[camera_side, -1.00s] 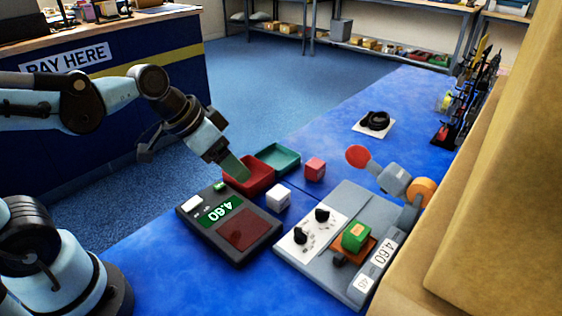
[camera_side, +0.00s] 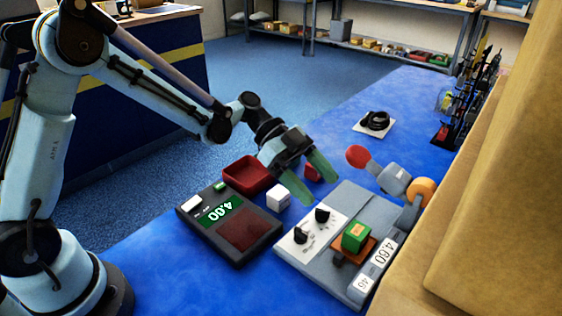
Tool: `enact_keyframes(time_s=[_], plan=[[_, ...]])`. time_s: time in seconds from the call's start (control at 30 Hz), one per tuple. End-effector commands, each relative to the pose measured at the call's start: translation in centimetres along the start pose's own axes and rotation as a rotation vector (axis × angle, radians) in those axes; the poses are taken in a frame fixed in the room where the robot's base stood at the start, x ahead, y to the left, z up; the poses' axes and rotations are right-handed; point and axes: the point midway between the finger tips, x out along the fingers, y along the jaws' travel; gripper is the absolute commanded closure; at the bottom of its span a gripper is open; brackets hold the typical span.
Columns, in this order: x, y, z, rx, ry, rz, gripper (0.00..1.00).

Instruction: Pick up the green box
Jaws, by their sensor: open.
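The green box (camera_side: 356,236) is a small cube with a pale mark on top. It sits on a brown plate (camera_side: 352,252) on the grey machine (camera_side: 337,270) at the right of the blue table. My gripper (camera_side: 314,190) hangs above the table, up and left of the green box in the picture and apart from it. Its two green fingers are spread with nothing between them. The gripper partly hides a red box (camera_side: 312,174) and covers the place of a green tray behind it.
A dark scale (camera_side: 228,225) reading 4.00 and a white cube (camera_side: 278,197) lie left of the machine. A red tray (camera_side: 246,174) stands behind them. The machine carries an arm with a red knob (camera_side: 357,156). A large tan carton (camera_side: 505,200) blocks the right side.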

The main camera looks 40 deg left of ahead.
Motion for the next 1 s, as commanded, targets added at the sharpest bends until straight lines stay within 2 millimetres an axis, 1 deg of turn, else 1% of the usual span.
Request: enact_keyframes(time_s=[0.07,0.17,0.4,0.5,0.67,0.77,0.9,1.0], plan=[[0.4,-0.1,0.1,0.021,0.014,0.008,0.26],[1.4,0.0,0.1,0.028,0.017,0.012,0.26],[5.5,0.0,0.0,0.026,0.016,0.011,0.26],[6.5,0.0,0.0,0.025,0.015,0.011,0.26],[7.4,0.0,0.1,0.024,0.015,0.008,0.26],[8.6,0.0,0.2,0.024,0.015,0.011,0.26],[10.7,-0.1,0.5,0.025,0.014,0.01,0.26],[11.7,-0.1,0.4,0.024,0.013,0.009,0.26]])
